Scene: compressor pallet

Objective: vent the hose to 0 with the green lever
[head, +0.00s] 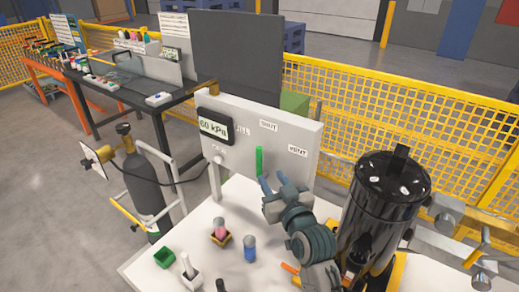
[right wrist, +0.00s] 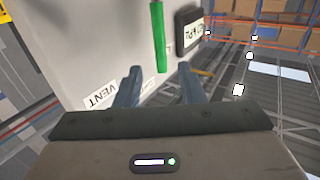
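The green lever (head: 259,161) stands upright on the white panel (head: 288,110), below the SHUT label and left of the VENT label (head: 298,151). The gauge (head: 215,126) on the panel's left side reads 60 kPa. My right gripper (head: 273,181) is just below and slightly right of the lever in the head view, its fingers apart and empty. In the right wrist view, the lever (right wrist: 159,36) appears beyond and between the open fingertips (right wrist: 159,70); I cannot tell whether they touch it. My left gripper is not in view.
A black tank (head: 385,205) stands close to the right of my right arm. A pink-topped item (head: 220,232), a blue cylinder (head: 249,248) and a green box (head: 164,257) are on the white table. A yellow mesh fence (head: 450,130) runs behind.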

